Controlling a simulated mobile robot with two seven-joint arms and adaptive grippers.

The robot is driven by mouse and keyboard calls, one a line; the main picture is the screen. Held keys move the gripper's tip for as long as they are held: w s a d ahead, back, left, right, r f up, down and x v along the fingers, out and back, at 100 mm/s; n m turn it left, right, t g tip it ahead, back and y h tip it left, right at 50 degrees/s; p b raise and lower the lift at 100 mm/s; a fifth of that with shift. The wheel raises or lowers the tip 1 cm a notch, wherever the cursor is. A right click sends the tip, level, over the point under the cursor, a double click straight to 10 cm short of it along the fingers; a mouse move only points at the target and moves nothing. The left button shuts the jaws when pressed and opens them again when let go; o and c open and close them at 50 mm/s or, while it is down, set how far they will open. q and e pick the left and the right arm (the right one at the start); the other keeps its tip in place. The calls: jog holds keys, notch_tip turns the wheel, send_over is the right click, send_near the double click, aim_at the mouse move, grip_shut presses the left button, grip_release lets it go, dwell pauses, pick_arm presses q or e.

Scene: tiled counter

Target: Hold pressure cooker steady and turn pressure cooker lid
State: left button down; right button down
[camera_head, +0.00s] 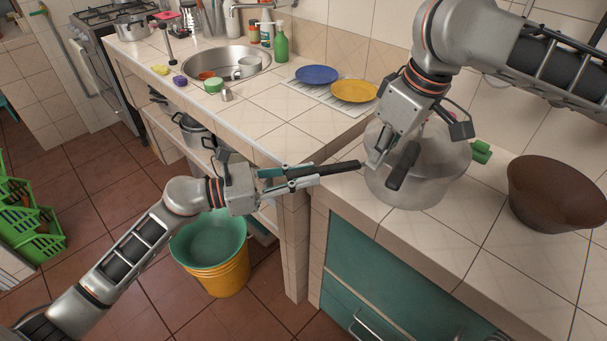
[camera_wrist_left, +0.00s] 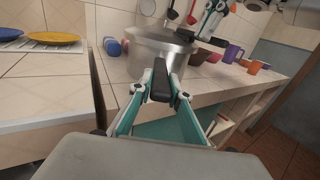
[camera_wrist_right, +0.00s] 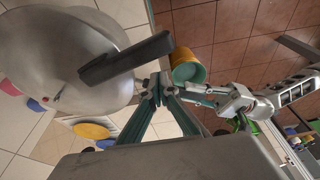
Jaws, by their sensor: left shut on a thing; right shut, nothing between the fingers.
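The silver pressure cooker (camera_head: 415,197) stands on the counter, its domed lid (camera_head: 447,152) on top. My left gripper (camera_head: 316,175) is shut on the cooker's black side handle (camera_head: 343,167), also seen in the left wrist view (camera_wrist_left: 160,75). The black lid handle (camera_head: 403,167) sticks out from the lid at an angle to the side handle. It shows clearly in the right wrist view (camera_wrist_right: 125,58). My right gripper (camera_head: 377,160) is shut and empty, beside the lid handle. Whether it touches the handle I cannot tell. My right arm hides part of the lid.
A brown bowl (camera_head: 557,195) stands right of the cooker. Blue (camera_head: 317,75) and yellow (camera_head: 354,91) plates lie on a rack behind. A green object (camera_head: 481,152) sits beside the cooker. A sink (camera_head: 215,66) is at the back left. Stacked buckets (camera_head: 222,280) stand on the floor.

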notch_tip(320, 180, up, 7)
dwell(0.7)
pick_arm(q)
jog(key=c, duration=1.8)
grip_release()
jog(key=v, duration=1.2)
jog(key=shift+s, duration=0.1)
